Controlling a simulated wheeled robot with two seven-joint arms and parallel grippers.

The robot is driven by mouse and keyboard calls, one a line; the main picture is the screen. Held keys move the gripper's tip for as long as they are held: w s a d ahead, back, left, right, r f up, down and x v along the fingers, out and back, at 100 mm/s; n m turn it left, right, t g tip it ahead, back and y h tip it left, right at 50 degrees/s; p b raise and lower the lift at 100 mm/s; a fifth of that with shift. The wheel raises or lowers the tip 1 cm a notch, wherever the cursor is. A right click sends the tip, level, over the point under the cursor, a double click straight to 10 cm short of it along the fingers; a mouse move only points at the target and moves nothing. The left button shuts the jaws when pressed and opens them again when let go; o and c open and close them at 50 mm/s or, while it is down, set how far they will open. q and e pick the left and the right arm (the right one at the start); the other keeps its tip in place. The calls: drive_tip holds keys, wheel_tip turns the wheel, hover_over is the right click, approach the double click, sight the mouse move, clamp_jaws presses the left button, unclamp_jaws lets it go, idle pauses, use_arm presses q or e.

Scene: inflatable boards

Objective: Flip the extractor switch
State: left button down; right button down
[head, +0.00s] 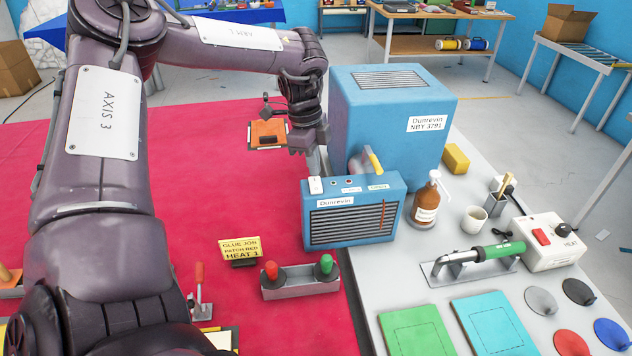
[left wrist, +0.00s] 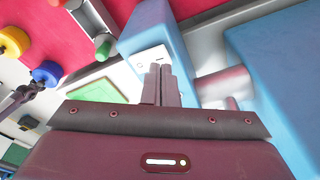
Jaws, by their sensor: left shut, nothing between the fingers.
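The extractor is a small blue grilled box (head: 352,215) labelled Dunrevin, in front of a large blue cabinet (head: 385,105). I cannot tell whether the fingers touch anything. My right gripper is not in view.
A brown pump bottle (head: 425,203) is to the right. The red mat (head: 215,180) is mostly clear on the left.

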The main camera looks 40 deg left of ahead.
sight(314, 179)
use_arm(q)
drive_tip(key=shift+f+b, duration=0.85)
drive_tip(key=shift+f, duration=0.1)
idle(0.8)
drive_tip(key=shift+r, duration=0.15)
drive_tip(key=shift+r+p, duration=2.2)
drive_tip(key=shift+r, duration=1.25)
drive_tip(key=shift+f, duration=0.1)
